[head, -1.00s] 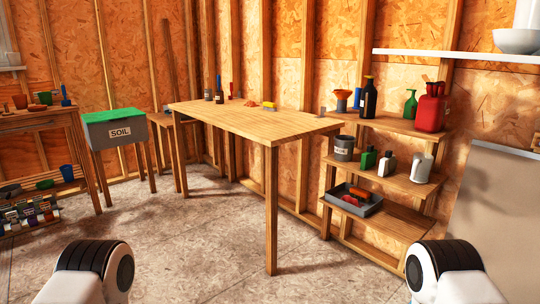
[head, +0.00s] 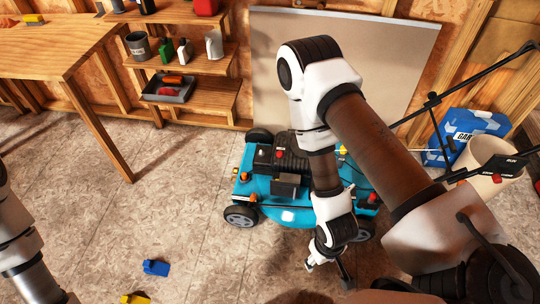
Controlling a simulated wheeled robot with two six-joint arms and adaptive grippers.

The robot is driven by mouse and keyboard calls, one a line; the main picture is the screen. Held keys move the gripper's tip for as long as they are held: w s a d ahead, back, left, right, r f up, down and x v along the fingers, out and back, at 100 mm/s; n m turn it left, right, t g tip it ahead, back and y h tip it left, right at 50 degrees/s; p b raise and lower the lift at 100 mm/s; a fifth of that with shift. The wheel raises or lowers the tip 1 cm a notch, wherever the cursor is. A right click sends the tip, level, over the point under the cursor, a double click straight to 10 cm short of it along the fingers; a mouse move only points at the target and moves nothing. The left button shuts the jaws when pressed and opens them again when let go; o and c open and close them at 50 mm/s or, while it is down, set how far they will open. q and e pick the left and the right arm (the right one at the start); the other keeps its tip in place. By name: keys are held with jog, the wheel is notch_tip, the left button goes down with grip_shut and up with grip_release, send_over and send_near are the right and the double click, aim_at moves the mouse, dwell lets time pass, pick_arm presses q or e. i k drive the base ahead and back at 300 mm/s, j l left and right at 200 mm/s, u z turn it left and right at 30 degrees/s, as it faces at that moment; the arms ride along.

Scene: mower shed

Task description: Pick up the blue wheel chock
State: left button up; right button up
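The blue wheel chock (head: 156,267) lies on the concrete floor at the lower left of the head view, apart from both arms. A yellow chock (head: 135,299) lies just below it, cut by the bottom edge. My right gripper (head: 327,272) hangs in front of the mower, well to the right of the blue chock; its fingers look spread, with nothing between them. My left arm comes in at the left edge, left of the chocks, and its gripper is out of the picture.
A turquoise lawn mower (head: 287,212) stands mid-view, partly behind my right arm. A grey panel (head: 270,60) leans on the wall behind it. A wooden table (head: 50,50) and shelves (head: 205,95) stand upper left. Floor around the chocks is clear.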

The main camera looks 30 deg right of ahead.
aim_at(153, 267)
jog(key=z, duration=0.55)
jog(key=u, duration=1.35)
